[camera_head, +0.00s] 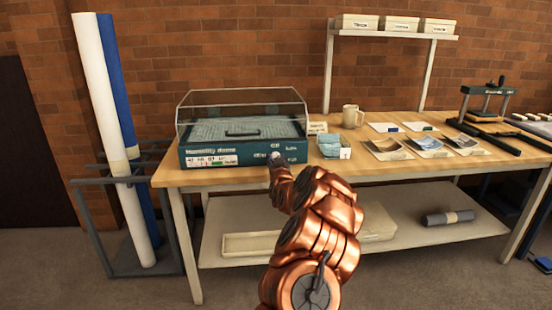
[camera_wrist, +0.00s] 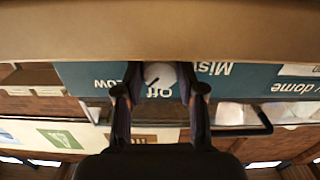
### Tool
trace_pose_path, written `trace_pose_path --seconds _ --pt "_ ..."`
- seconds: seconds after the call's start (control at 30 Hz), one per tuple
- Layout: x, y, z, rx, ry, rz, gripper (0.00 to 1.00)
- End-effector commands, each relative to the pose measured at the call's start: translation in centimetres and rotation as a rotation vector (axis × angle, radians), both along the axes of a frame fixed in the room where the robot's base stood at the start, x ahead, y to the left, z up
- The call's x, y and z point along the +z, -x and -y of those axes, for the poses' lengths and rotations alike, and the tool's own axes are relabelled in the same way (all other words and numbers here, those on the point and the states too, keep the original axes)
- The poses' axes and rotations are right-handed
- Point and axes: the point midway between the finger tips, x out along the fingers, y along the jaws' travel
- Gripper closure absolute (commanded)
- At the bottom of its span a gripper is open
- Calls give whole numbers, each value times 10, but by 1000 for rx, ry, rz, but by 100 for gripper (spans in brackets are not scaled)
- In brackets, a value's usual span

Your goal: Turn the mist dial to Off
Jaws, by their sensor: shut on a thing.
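The humidity dome (camera_head: 240,130) is a clear-lidded box with a dark teal front panel (camera_head: 215,159), on the left part of the table. My gripper (camera_head: 276,158) is at the right part of that panel in the head view, hiding the dial there. In the wrist view, which appears upside down, the white round mist dial (camera_wrist: 160,72) sits between the two dark fingers of my gripper (camera_wrist: 160,90). The fingers are shut on its sides. A dark mark on the dial slants to the picture's lower left, between the "Low" label (camera_wrist: 106,84) and the "Off" label (camera_wrist: 162,93).
The wooden table (camera_head: 400,165) also holds a small box of blue items (camera_head: 333,147), a mug (camera_head: 352,116), several papers and a press (camera_head: 488,105). A rack with long rolls (camera_head: 103,130) stands at the left. Floor in front is clear.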

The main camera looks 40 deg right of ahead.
Motion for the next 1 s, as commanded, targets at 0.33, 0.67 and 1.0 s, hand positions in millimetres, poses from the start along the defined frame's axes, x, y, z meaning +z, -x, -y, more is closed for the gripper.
trace_pose_path --seconds 0.33,0.67,1.0 --pt "1 0 0 1 261 -199 96" --pt "1 -1 -1 3 464 -352 96" --pt "1 -1 -2 3 571 -431 96"
